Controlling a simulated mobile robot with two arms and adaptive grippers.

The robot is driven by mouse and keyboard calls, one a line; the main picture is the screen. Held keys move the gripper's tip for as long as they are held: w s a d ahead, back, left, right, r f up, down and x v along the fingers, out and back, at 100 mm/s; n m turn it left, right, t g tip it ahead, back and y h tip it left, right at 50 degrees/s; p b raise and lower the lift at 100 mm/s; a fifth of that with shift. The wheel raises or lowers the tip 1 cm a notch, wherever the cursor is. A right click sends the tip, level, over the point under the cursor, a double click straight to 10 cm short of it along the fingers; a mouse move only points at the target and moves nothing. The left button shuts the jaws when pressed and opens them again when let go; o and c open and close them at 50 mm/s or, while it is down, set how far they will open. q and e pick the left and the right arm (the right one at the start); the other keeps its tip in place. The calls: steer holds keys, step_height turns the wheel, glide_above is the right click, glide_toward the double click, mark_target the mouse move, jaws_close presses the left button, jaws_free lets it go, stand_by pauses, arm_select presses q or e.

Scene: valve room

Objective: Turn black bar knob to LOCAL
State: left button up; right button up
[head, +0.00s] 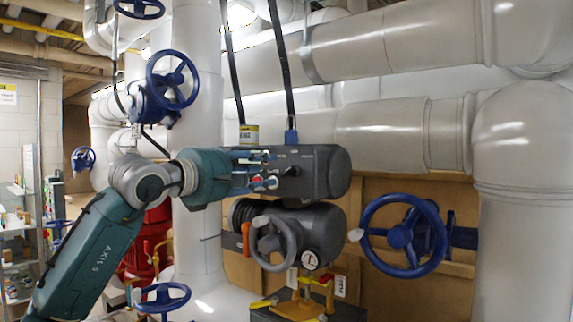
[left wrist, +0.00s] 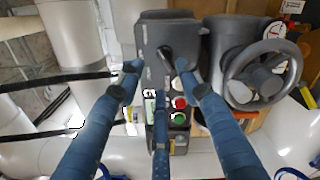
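The black bar knob (left wrist: 166,54) sits on the face of a dark grey control box (head: 325,172), which also shows in the left wrist view (left wrist: 150,35). In the head view the knob (head: 292,171) is small and close to my fingertips. My left gripper (head: 270,168) is in front of the box face. In the left wrist view its blue fingers (left wrist: 158,72) are spread, with one tip on each side of the knob and a gap between. I cannot tell whether they touch the box. The LOCAL marking is too small to read. My right gripper is not in view.
Red (left wrist: 180,103) and green (left wrist: 179,118) buttons lie beside the knob. A grey handwheel (head: 275,243) is below the box. A large blue handwheel (head: 403,236) stands to the right. Big pipes (head: 400,135) fill the back. Black cables run up from the box.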

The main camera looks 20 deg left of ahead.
mark_target(285, 170)
arm_select(q)
steer(key=p+x, duration=0.3)
steer(key=x, duration=0.5)
steer(key=shift+w+a+f, duration=0.2)
steer(key=shift+w+f, duration=0.05)
steer(key=shift+w, duration=0.2)
steer(key=c, duration=0.9)
jaws_close()
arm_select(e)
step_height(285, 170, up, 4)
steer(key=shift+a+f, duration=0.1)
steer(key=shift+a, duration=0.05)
